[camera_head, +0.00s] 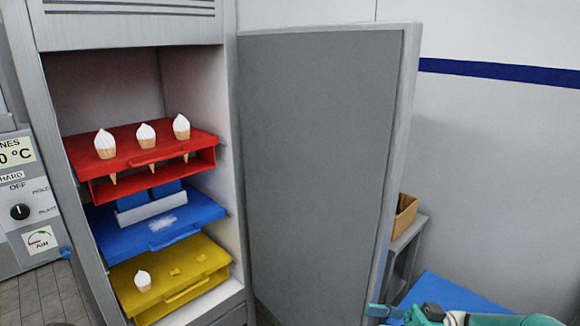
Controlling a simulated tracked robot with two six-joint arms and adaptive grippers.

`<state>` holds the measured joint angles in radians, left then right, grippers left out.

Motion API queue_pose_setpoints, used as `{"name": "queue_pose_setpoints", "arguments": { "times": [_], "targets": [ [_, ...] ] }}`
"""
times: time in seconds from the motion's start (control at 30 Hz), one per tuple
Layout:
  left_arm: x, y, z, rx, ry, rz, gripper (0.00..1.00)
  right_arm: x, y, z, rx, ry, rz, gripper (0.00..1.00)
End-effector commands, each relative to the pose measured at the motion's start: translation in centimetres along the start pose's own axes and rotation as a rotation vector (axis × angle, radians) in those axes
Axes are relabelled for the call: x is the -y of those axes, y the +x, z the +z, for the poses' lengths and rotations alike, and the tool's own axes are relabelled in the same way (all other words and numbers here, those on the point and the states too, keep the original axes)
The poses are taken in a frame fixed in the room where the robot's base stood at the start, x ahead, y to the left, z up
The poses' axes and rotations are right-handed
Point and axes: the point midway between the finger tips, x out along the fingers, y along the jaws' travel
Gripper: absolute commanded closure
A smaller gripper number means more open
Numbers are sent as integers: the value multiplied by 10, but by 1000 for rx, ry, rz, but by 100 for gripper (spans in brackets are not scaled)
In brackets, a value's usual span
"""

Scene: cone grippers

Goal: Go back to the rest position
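My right gripper (378,311) shows at the bottom right, its teal arm coming in from the right edge. It is in front of the lower edge of the open cabinet door (320,150). Its fingers are small and partly cut off, so I cannot tell whether it is open or shut. No held object is visible at it. My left gripper is not in view.
In the open cabinet, a red tray (140,165) holds three white-topped cones. Below are a blue tray (120,245) and a yellow tray (205,258) with one cone (143,281). A cardboard box (404,214) stands on a grey stand (408,240) behind the door.

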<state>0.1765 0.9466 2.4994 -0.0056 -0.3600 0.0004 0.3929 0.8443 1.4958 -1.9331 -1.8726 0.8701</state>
Motion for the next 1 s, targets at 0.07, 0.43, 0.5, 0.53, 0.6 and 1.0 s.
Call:
{"name": "queue_pose_setpoints", "arguments": {
  "times": [0.07,0.43,0.5,0.53,0.6,1.0],
  "targets": [
    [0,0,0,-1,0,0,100,-14,20,8,-66,31,74,57],
    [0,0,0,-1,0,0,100,-92,43,156,-74,409,910,57],
    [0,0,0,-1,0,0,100,-79,28,206,34,533,1080,57],
    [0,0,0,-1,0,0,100,-70,21,226,85,585,1142,57],
    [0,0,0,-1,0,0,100,-42,4,269,212,707,1266,57],
    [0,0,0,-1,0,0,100,145,-44,375,830,1270,1492,57]
  ]
}}
